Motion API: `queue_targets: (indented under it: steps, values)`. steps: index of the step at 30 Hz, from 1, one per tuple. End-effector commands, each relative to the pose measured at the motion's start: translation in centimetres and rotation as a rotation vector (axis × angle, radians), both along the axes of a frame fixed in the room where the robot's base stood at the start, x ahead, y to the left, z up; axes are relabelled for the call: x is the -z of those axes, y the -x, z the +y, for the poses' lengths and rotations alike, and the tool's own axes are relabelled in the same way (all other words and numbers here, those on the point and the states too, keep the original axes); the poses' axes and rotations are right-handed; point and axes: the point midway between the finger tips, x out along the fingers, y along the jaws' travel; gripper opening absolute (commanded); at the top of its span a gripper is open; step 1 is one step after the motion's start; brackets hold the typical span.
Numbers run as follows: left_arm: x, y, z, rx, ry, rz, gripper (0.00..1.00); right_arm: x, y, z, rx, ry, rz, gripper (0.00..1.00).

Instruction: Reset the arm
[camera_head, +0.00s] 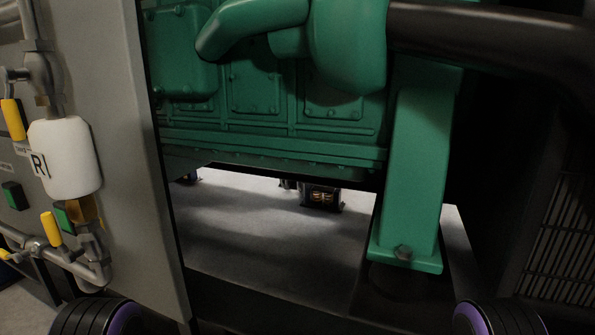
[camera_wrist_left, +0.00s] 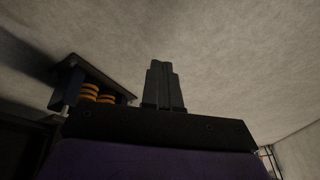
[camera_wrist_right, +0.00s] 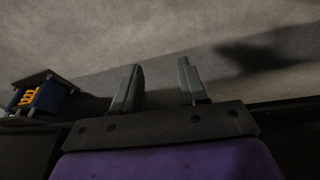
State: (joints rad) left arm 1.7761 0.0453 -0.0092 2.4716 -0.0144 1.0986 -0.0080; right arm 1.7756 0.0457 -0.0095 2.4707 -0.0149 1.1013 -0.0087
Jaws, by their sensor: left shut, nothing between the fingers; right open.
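My left gripper (camera_wrist_left: 163,86) shows in the left wrist view with its two dark fingers pressed together and nothing between them. My right gripper (camera_wrist_right: 159,88) shows in the right wrist view with its two grey fingers apart and nothing between them. Neither gripper's fingers show in the head view. Only dark rounded parts of my arms with purple rings show at its bottom left and bottom right edges. Both wrist views look across a plain grey surface beyond the fingers, and neither gripper visibly touches anything.
A green engine (camera_head: 265,145) with a green post (camera_head: 415,165) fills the head view's middle. A grey panel (camera_head: 110,120) with a white canister (camera_head: 64,158), pipes and yellow handles stands left. Spring mounts appear in the left wrist view (camera_wrist_left: 92,88) and right wrist view (camera_wrist_right: 40,96).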

Motion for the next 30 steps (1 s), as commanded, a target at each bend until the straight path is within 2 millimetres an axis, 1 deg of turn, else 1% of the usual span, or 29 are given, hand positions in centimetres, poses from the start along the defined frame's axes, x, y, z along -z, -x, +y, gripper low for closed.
queue_targets:
  steps: [1,5,8,11,12,14,15,17,18,21,24,25,27,30]
  values:
    - [-2.2,0.0,0.0,-0.002,-0.001,-0.003,0.00,-2.2,0.0,0.0,0.002,0.001,-0.003,0.43]
    - [-5.5,-0.2,0.1,-0.007,-0.005,-0.012,0.00,-5.5,-0.2,-0.1,0.007,0.004,-0.010,0.43]
    - [-8.8,-0.3,0.1,-0.012,-0.008,-0.019,0.00,-8.8,-0.3,-0.1,0.011,0.007,-0.017,0.43]
    - [-13.5,-0.5,0.2,-0.018,-0.012,-0.029,0.00,-13.5,-0.4,-0.2,0.017,0.011,-0.027,0.43]
    - [-15.6,-0.5,0.2,-0.020,-0.014,-0.034,0.00,-15.6,-0.5,-0.2,0.020,0.014,-0.033,0.43]
    - [-18.9,-0.6,0.3,-0.025,-0.017,-0.042,0.00,-18.9,-0.6,-0.3,0.024,0.016,-0.040,0.43]
    - [-21.0,-0.7,0.3,-0.029,-0.020,-0.047,0.00,-21.0,-0.7,-0.3,0.028,0.019,-0.045,0.43]
    - [-24.0,-0.8,0.4,-0.033,-0.022,-0.054,0.00,-24.0,-0.8,-0.4,0.032,0.022,-0.052,0.43]
    - [-25.9,-0.9,0.4,-0.036,-0.025,-0.058,0.00,-25.9,-0.8,-0.4,0.035,0.025,-0.057,0.43]
    - [-29.8,-1.0,0.5,-0.043,-0.030,-0.070,0.00,-29.8,-1.0,-0.5,0.042,0.029,-0.067,0.43]
    - [-32.2,-1.1,0.6,-0.048,-0.033,-0.077,0.00,-32.2,-1.1,-0.6,0.047,0.032,-0.075,0.43]
    - [-32.5,-1.1,0.6,-0.049,-0.034,-0.079,0.00,-32.6,-1.1,-0.6,0.048,0.034,-0.077,0.43]
    - [-33.0,-1.2,0.6,-0.051,-0.036,-0.082,0.00,-33.0,-1.1,-0.6,0.050,0.035,-0.080,0.43]
    - [-32.8,-1.2,0.6,-0.051,-0.036,-0.084,0.00,-32.8,-1.2,-0.6,0.052,0.035,-0.082,0.43]
